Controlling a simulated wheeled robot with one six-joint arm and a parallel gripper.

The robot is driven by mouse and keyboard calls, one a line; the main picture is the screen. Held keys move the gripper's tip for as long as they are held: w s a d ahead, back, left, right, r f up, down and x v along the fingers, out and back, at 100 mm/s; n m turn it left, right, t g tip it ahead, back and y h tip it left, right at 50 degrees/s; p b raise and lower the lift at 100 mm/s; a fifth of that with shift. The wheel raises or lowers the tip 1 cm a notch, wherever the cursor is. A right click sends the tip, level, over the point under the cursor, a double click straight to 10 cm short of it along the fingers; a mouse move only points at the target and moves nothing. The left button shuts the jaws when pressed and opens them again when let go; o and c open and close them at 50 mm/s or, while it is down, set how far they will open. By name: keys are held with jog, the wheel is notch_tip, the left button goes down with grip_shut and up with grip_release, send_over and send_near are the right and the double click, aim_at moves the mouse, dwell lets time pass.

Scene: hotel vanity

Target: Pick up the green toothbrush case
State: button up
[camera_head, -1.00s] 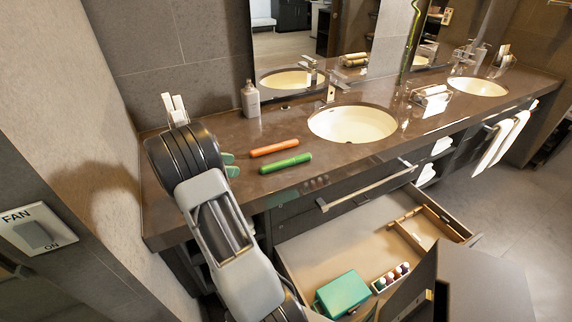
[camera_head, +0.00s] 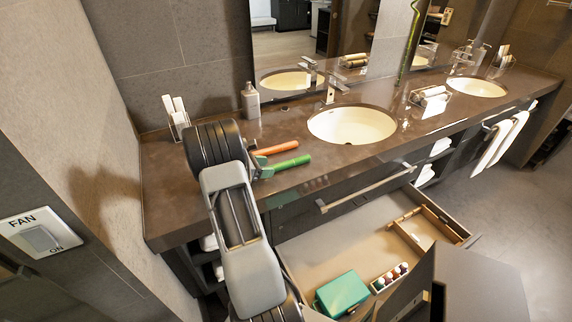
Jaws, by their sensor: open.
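The green toothbrush case (camera_head: 290,162) lies on the dark counter, left of the near sink and close to the counter's front edge. Its left end is hidden by my gripper (camera_head: 262,168). My gripper is open, with its fingers at the left end of the green case. I cannot tell whether they touch it or are around it. An orange case (camera_head: 277,149) lies just behind the green one, with its left end partly hidden by my arm.
The near sink (camera_head: 352,124) is to the right. A soap bottle (camera_head: 251,100) stands at the back. Below, an open drawer (camera_head: 330,250) holds a teal box (camera_head: 342,293) and small bottles (camera_head: 390,277).

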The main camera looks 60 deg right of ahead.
jog(key=shift+s+d+f, duration=0.3)
jog(key=shift+s+d, duration=0.1)
jog(key=shift+d, duration=0.1)
jog(key=c, duration=1)
